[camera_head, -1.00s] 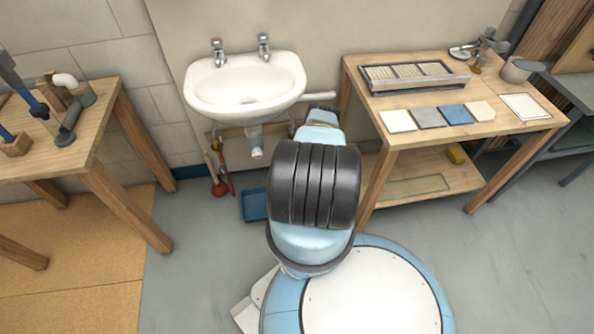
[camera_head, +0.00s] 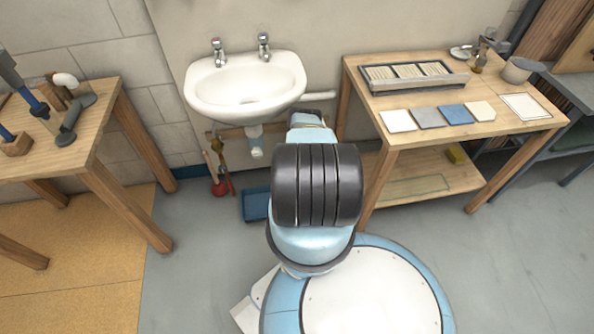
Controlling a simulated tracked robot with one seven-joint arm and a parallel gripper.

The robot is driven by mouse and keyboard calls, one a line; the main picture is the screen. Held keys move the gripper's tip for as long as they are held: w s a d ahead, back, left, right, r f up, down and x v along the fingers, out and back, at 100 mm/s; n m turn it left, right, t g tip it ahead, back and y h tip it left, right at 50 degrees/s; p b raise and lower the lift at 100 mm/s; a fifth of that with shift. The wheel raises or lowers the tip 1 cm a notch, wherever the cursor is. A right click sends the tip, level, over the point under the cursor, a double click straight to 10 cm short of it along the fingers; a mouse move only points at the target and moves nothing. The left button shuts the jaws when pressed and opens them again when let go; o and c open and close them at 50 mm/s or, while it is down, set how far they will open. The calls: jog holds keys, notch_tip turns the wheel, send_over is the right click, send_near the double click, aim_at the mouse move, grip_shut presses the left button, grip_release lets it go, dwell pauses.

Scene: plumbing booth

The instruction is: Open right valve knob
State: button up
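The white washbasin (camera_head: 245,88) hangs on the wall, left of centre. It has two chrome taps on its back rim, a left tap (camera_head: 218,52) and a right tap (camera_head: 264,46). Under the basin there is a white drain pipe (camera_head: 256,140), and a small brass-coloured fitting (camera_head: 216,146) at lower left. I cannot make out a separate right valve knob under the basin; my arm covers the area to the right of the drain. My arm reaches forward to the basin's lower right. Its fingers are hidden behind the arm, so I cannot see whether they touch anything.
A wooden table (camera_head: 440,136) with tile samples stands on the right. Another wooden bench (camera_head: 75,150) with pipe parts stands on the left. A red plunger (camera_head: 222,188) and a blue tray (camera_head: 256,206) are on the floor below the basin. Grey floor is clear at lower right.

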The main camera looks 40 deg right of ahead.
dwell(0.3)
jog(key=o, duration=1)
jog(key=shift+c, duration=0.2)
jog(key=shift+a, duration=0.15)
jog(key=v, duration=1.3)
jog(key=shift+s+a+r, duration=0.1)
jog(key=shift+s+a, duration=0.1)
